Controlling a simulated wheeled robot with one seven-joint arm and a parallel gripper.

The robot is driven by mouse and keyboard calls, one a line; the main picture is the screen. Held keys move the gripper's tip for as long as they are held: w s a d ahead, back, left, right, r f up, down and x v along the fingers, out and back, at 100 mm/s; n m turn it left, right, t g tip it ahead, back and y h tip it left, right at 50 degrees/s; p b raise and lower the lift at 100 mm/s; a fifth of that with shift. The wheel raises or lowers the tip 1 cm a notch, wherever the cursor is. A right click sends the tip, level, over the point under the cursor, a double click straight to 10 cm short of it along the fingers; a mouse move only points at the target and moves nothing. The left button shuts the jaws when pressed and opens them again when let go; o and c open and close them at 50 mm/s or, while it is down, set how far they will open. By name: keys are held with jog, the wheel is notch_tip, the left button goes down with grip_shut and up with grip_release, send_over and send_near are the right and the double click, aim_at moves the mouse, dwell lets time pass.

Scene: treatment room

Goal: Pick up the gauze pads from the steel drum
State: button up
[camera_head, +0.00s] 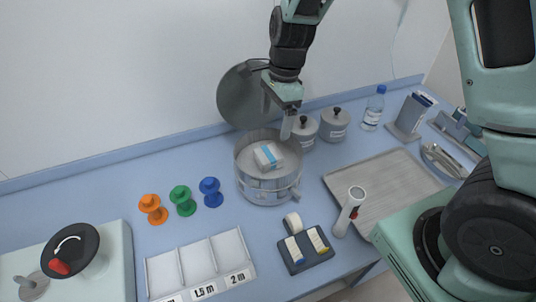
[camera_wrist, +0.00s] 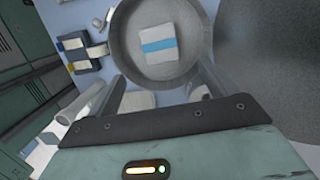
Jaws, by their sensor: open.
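The gauze pads (camera_head: 268,156) are a white pack with a light blue band. They lie inside the round steel drum (camera_head: 253,190), whose lid (camera_head: 238,97) stands open behind it. My gripper (camera_head: 277,117) is open and empty above the back of the drum, apart from the pads. In the wrist view the pads (camera_wrist: 157,45) show whole on the drum's floor, beyond the fingertips of my gripper (camera_wrist: 163,80). The drum (camera_wrist: 122,38) fills the top middle there, with the dark lid to its right.
Two lidded steel jars (camera_head: 334,124) stand right behind the drum, beside a water bottle (camera_head: 374,108). A steel tray (camera_head: 385,180) and a white handheld device (camera_head: 349,211) are at right. A dark tape holder (camera_head: 305,248) is in front. Orange, green and blue knobs (camera_head: 183,200) stand left.

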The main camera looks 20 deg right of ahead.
jog(key=p, duration=0.2)
send_over(268, 153)
jog(key=f, duration=0.4)
jog(key=d+f, duration=0.1)
jog(key=f, duration=0.2)
jog(key=shift+a+f+p, duration=0.25)
jog(key=shift+f+p, duration=0.3)
jog(key=shift+f, duration=0.8)
jog(key=shift+a+f+p, duration=0.25)
jog(key=shift+f+p, duration=0.3)
jog(key=shift+f, duration=0.75)
jog(key=c, duration=1)
